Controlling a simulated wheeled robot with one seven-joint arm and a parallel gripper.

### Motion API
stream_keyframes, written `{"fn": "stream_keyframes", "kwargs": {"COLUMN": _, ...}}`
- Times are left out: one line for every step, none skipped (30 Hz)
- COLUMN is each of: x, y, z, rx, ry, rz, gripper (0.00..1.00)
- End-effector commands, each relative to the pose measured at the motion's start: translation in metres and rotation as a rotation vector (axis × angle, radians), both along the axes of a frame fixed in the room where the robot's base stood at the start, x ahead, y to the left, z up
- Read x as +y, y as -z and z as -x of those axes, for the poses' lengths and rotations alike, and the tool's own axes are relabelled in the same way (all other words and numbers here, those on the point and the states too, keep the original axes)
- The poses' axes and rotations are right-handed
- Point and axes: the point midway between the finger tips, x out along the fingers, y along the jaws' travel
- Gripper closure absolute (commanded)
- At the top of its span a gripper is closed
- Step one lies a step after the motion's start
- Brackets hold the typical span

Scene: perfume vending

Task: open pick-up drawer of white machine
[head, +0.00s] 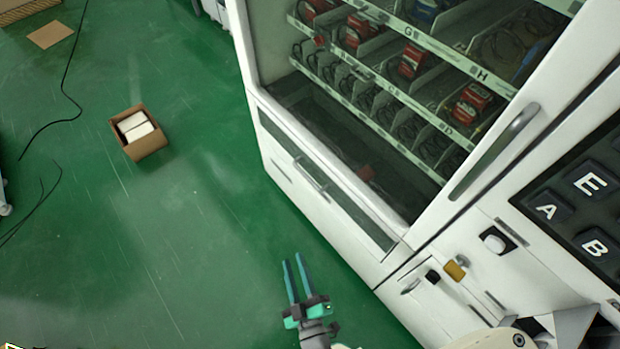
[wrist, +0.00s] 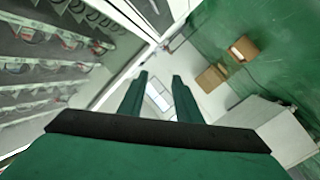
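The white machine (head: 345,238) fills the right of the head view. Its pick-up drawer (head: 347,207) is a long, dark-windowed panel low on the front, below the glass. The drawer has a metal bar handle (head: 311,179) and looks flush with the machine front. My gripper (head: 293,259) is in front of the machine, below the drawer in the picture and apart from the handle. Its two teal fingers are parted, with nothing between them. In the wrist view the open fingers (wrist: 160,77) point away from the camera; I cannot make out the drawer handle there.
Shelves with red packs (head: 412,60) show behind the glass. An open cardboard box (head: 138,132) stands on the green floor at left. The floor between is clear.

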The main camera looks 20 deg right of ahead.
Motion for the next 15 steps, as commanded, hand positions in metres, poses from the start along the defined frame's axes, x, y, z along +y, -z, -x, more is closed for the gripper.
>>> {"fn": "stream_keyframes", "kwargs": {"x": -0.01, "y": 0.01, "z": -0.019, "rx": -0.011, "ry": 0.003, "rz": 0.06, "gripper": 0.69}}
{"fn": "stream_keyframes", "kwargs": {"x": -0.015, "y": 0.015, "z": -0.028, "rx": -0.013, "ry": 0.002, "rz": 0.096, "gripper": 0.69}}
{"fn": "stream_keyframes", "kwargs": {"x": -0.022, "y": 0.023, "z": -0.041, "rx": -0.015, "ry": 0.001, "rz": 0.143, "gripper": 0.69}}
{"fn": "stream_keyframes", "kwargs": {"x": -0.027, "y": 0.029, "z": -0.05, "rx": -0.017, "ry": 0.0, "rz": 0.18, "gripper": 0.69}}
{"fn": "stream_keyframes", "kwargs": {"x": -0.033, "y": 0.034, "z": -0.06, "rx": -0.016, "ry": -0.003, "rz": 0.215, "gripper": 0.69}}
{"fn": "stream_keyframes", "kwargs": {"x": -0.041, "y": 0.041, "z": -0.073, "rx": -0.015, "ry": -0.004, "rz": 0.262, "gripper": 0.69}}
{"fn": "stream_keyframes", "kwargs": {"x": -0.047, "y": 0.046, "z": -0.082, "rx": -0.013, "ry": -0.008, "rz": 0.297, "gripper": 0.69}}
{"fn": "stream_keyframes", "kwargs": {"x": -0.054, "y": 0.051, "z": -0.092, "rx": -0.01, "ry": -0.008, "rz": 0.331, "gripper": 0.69}}
{"fn": "stream_keyframes", "kwargs": {"x": -0.063, "y": 0.057, "z": -0.105, "rx": -0.008, "ry": -0.012, "rz": 0.376, "gripper": 0.69}}
{"fn": "stream_keyframes", "kwargs": {"x": -0.07, "y": 0.062, "z": -0.115, "rx": -0.004, "ry": -0.015, "rz": 0.41, "gripper": 0.69}}
{"fn": "stream_keyframes", "kwargs": {"x": -0.077, "y": 0.066, "z": -0.124, "rx": 0.001, "ry": -0.018, "rz": 0.442, "gripper": 0.69}}
{"fn": "stream_keyframes", "kwargs": {"x": -0.086, "y": 0.072, "z": -0.137, "rx": 0.006, "ry": -0.024, "rz": 0.485, "gripper": 0.69}}
{"fn": "stream_keyframes", "kwargs": {"x": -0.094, "y": 0.075, "z": -0.145, "rx": 0.012, "ry": -0.026, "rz": 0.515, "gripper": 0.69}}
{"fn": "stream_keyframes", "kwargs": {"x": -0.101, "y": 0.078, "z": -0.153, "rx": 0.017, "ry": -0.03, "rz": 0.542, "gripper": 0.69}}
{"fn": "stream_keyframes", "kwargs": {"x": -0.109, "y": 0.082, "z": -0.164, "rx": 0.024, "ry": -0.035, "rz": 0.576, "gripper": 0.69}}
